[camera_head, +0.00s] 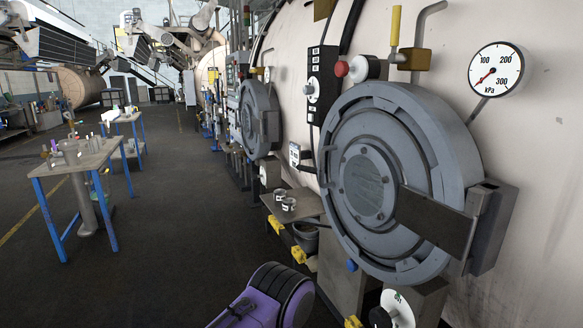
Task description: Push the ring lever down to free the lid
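The round grey lid (366,185) is shut on the front of the large cream vessel, with a round window in its middle. A thick grey ring (440,135) runs around it. A dark flat arm (432,220) crosses the lid to a bracket at its right. A small blue knob (352,265) shows at the ring's lower left; I cannot tell whether it is the end of the ring lever. Neither of my grippers can be made out.
A gauge (496,70) has its needle near the low end. A yellow-handled valve (395,27) and red knob (342,68) sit above the lid. Cans (288,204) stand on a shelf at left. A purple-and-black shape (268,298) is at the bottom. Floor at left is partly clear.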

